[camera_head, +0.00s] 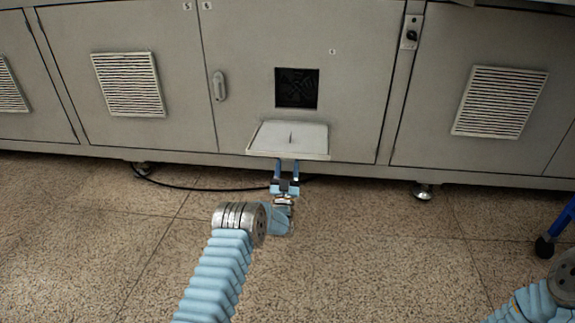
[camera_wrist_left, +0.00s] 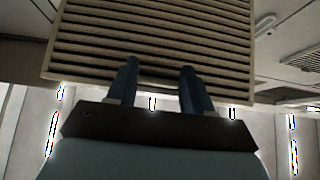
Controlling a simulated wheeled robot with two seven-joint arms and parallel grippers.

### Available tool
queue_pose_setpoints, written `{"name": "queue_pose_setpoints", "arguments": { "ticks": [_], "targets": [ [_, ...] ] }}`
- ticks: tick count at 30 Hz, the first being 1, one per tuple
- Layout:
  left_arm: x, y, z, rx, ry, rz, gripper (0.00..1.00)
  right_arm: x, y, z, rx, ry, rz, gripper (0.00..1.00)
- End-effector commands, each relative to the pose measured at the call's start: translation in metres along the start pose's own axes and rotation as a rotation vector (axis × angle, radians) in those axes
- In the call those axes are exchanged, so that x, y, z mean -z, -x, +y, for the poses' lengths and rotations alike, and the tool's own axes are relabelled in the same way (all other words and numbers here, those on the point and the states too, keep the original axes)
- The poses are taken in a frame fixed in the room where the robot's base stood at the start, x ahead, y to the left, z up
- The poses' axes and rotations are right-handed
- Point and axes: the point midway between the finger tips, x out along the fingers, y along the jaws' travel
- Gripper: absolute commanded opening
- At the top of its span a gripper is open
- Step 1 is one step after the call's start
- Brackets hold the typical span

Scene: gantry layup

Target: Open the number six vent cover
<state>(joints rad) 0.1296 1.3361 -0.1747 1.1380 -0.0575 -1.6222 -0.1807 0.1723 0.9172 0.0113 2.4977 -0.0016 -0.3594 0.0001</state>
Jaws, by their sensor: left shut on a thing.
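The vent cover (camera_head: 289,138) is swung out and down below its square opening (camera_head: 297,88) in the grey cabinet door. Its plain side with a thin upright mark faces up in the head view. Its slatted side shows in the left wrist view (camera_wrist_left: 160,40). My left gripper (camera_head: 286,169) is at the cover's front edge from below, shut on it, and its two dark blue fingers (camera_wrist_left: 162,72) reach the slats in the wrist view. A small label sits above the opening, too small to read surely. My right gripper is out of view.
Closed slatted vents show on the left door (camera_head: 128,84) and the right door (camera_head: 499,101). A door handle (camera_head: 219,86) is left of the opening. A black cable (camera_head: 190,187) lies under the cabinet. A blue leg with a caster (camera_head: 545,246) stands at right. The floor ahead is mostly clear.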

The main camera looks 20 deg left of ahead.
Motion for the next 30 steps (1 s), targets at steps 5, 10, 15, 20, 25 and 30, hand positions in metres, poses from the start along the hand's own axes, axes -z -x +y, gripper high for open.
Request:
{"name": "queue_pose_setpoints", "arguments": {
  "ticks": [5, 10, 15, 20, 25, 30],
  "targets": [
    [0.001, -0.003, -0.002, 0.003, -0.002, -0.001, 0.00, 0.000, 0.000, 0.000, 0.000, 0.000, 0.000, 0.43],
    [0.001, -0.003, -0.001, 0.002, -0.001, 0.000, 0.72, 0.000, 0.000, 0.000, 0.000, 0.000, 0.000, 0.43],
    [0.001, -0.002, -0.001, 0.001, -0.001, 0.000, 0.77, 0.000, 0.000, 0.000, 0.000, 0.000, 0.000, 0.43],
    [0.001, 0.002, 0.000, 0.001, 0.000, 0.000, 0.77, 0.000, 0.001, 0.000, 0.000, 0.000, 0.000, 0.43],
    [0.001, 0.026, 0.000, 0.001, 0.000, -0.004, 0.77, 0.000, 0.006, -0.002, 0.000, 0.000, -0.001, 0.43],
    [0.001, 0.069, 0.000, 0.000, -0.001, -0.005, 0.77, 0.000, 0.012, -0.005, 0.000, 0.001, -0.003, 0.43]
  ]
}}
